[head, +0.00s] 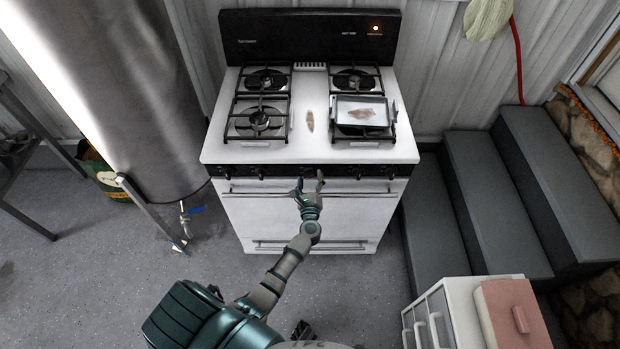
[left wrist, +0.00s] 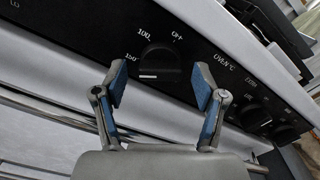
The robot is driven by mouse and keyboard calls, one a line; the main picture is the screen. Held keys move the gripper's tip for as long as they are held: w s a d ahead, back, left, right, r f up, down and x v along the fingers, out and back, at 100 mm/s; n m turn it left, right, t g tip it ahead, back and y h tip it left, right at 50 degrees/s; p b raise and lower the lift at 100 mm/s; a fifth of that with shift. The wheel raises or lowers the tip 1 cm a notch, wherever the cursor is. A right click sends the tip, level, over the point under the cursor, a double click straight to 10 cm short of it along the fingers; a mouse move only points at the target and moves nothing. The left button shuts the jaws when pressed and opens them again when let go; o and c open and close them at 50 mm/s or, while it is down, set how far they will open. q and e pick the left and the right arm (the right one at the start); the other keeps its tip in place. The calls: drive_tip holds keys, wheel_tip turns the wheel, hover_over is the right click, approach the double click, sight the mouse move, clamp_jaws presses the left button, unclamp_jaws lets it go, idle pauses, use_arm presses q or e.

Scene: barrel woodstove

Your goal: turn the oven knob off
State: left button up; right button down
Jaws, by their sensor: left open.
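The white stove (head: 303,149) stands against the wall, with a black control strip along its front edge. In the left wrist view the oven knob (left wrist: 160,66) is a black dial with a white mark, labelled "OVEN °C". "OFF" is printed above it to the right, with "100" and "150" to its left. The white mark sits at the knob's lower side, away from "OFF". My left gripper (left wrist: 158,88) is open, its blue-padded fingers on either side below the knob, not closed on it. In the head view my left gripper (head: 310,182) is at the stove's front. My right gripper is not visible.
Another burner knob (left wrist: 256,117) is close to the right finger. The oven door handle (head: 345,194) runs below the strip. A pan (head: 345,116) sits on the right front burner. Grey steps (head: 470,200) are right of the stove; a metal tank (head: 135,90) is left.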

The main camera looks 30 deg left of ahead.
use_arm(q)
drive_tip(key=shift+w+a, duration=0.15)
drive_tip(key=shift+w, duration=0.05)
drive_tip(key=c, duration=1.1)
drive_tip(key=shift+c, duration=0.2)
